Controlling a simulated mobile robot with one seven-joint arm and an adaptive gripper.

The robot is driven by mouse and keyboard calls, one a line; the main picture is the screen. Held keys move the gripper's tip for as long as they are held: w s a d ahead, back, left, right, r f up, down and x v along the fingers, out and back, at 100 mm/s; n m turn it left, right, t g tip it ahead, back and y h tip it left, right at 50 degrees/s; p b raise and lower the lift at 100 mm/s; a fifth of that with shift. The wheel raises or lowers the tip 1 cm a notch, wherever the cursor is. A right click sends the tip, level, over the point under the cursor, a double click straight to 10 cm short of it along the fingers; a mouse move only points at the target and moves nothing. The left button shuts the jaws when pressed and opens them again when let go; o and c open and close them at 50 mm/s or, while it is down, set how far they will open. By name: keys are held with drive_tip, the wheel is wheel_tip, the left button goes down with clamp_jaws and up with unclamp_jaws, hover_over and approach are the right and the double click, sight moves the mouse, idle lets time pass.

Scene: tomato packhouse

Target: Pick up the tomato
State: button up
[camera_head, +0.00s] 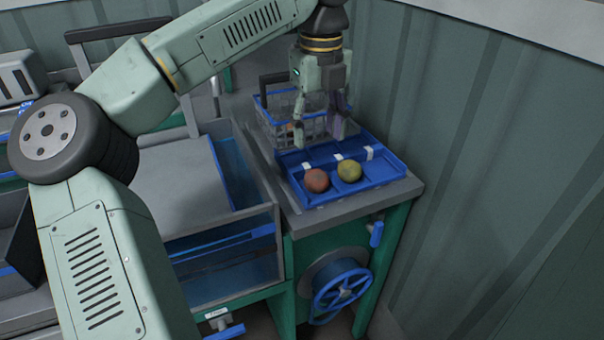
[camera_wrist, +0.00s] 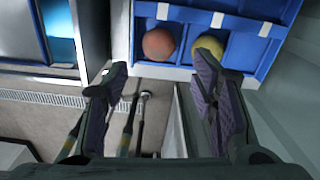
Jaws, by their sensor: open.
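Two round tomatoes sit in the blue divided tray (camera_head: 378,178). The red-orange tomato (camera_head: 316,181) is on the left and the yellow-green tomato (camera_head: 349,170) is beside it on the right. In the wrist view the red-orange tomato (camera_wrist: 159,44) shows at upper middle. The yellow-green tomato (camera_wrist: 209,46) is partly hidden behind the right finger there. My gripper (camera_head: 338,134) points down above the far part of the tray, open, with nothing between its fingers. In the wrist view my gripper (camera_wrist: 160,85) has its fingers wide apart.
A wire basket (camera_head: 283,127) stands behind the tray. A water tank with clear walls (camera_head: 222,262) is left of the tray. A corrugated wall (camera_head: 470,110) rises close on the right. A blue handwheel (camera_head: 340,288) is below the tray's bench.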

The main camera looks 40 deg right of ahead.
sight(317, 172)
drive_tip(key=f+p, duration=0.1)
drive_tip(key=f, duration=0.4)
drive_tip(key=f+p, duration=0.1)
drive_tip(key=f, duration=0.4)
drive_tip(key=shift+s+a+f, duration=0.1)
drive_tip(key=shift+s+f, duration=0.1)
drive_tip(key=c, duration=0.6)
